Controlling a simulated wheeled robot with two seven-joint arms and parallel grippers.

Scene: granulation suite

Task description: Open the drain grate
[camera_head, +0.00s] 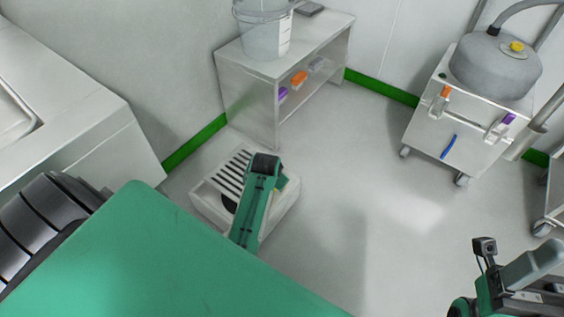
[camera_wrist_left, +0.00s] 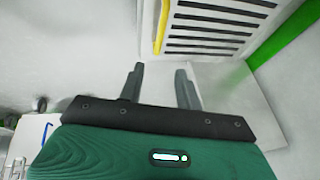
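The drain grate (camera_head: 234,172) is a slotted panel on top of a low pale box (camera_head: 205,203) on the floor. Its dark slots fill the top of the left wrist view (camera_wrist_left: 215,30), with a yellow bar (camera_wrist_left: 161,27) along its left edge. The grate looks flat; my left arm hides part of the box, and a dark round patch shows beside the arm. In the left wrist view my left gripper (camera_wrist_left: 160,82) is open and empty, its fingertips short of the grate. Part of my right arm shows at the lower right of the head view; its fingertips do not show.
A low steel shelf unit (camera_head: 248,100) with a clear bucket (camera_head: 262,35) stands behind the box. A wheeled cart (camera_head: 465,135) with a grey vessel (camera_head: 495,68) is at the right. A white counter (camera_head: 75,95) is at the left. The floor (camera_head: 380,190) between box and cart is clear.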

